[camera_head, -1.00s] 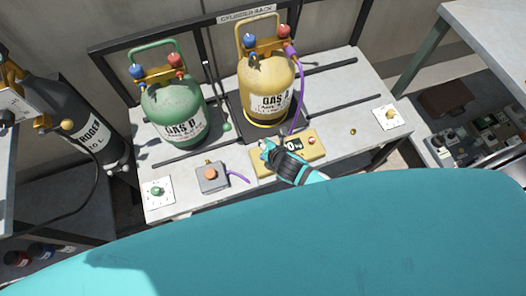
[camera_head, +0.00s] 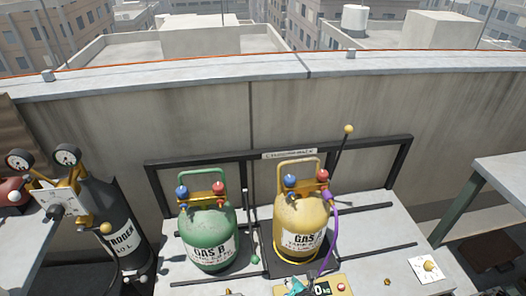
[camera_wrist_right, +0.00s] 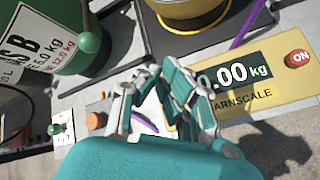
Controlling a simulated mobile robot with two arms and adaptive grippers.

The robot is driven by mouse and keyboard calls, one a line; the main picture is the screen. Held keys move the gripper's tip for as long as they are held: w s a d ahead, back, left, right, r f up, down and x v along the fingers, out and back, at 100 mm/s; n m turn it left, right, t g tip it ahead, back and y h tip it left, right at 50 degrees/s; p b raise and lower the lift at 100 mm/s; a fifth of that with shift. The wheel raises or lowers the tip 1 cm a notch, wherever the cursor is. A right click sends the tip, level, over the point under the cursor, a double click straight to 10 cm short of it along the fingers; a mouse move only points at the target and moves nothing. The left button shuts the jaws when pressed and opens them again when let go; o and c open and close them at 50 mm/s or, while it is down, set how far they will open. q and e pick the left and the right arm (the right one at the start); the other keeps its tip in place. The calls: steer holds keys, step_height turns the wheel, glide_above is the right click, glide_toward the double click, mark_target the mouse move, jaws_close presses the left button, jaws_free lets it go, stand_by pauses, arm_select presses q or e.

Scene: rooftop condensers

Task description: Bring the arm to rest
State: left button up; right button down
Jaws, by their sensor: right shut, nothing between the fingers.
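My right gripper (camera_head: 296,286) shows only in part at the bottom edge of the head view, in front of the yellow scale (camera_head: 328,288). In the right wrist view my right gripper (camera_wrist_right: 156,76) is shut and empty, beside the scale's display (camera_wrist_right: 234,74), which reads 0.00 kg. The yellow Gas A cylinder (camera_head: 302,222) stands upright on a dark plate behind the scale, with a purple hose (camera_head: 333,230) at its valve. The green Gas B cylinder (camera_head: 208,238) stands upright to its left. My left gripper is not in view.
A black rack frame (camera_head: 375,156) stands behind the cylinders. A dark nitrogen cylinder (camera_head: 112,225) with gauges stands at the left. An orange button (camera_wrist_right: 96,121) and a green knob (camera_wrist_right: 57,130) show in the right wrist view. A grey table (camera_head: 500,190) stands at the right.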

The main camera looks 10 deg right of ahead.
steer(key=s+d+r+m+g+h, duration=0.1)
steer(key=s+d+r+m+g, duration=0.2)
steer(key=s+r+m, duration=0.8)
steer(key=s+d+r+m+g, duration=0.4)
steer(key=s+m, duration=0.4)
steer(key=m, duration=0.7)
step_height(320, 180, down, 23)
steer(key=s, duration=0.1)
steer(key=s+d+f+g, duration=0.1)
steer(key=s+d+f, duration=0.1)
steer(key=s+f, duration=1.5)
steer(key=shift+s+d+f, duration=0.25)
steer(key=shift+s+f, duration=0.05)
steer(key=shift+f, duration=0.15)
steer(key=c, duration=2)
jaws_free()
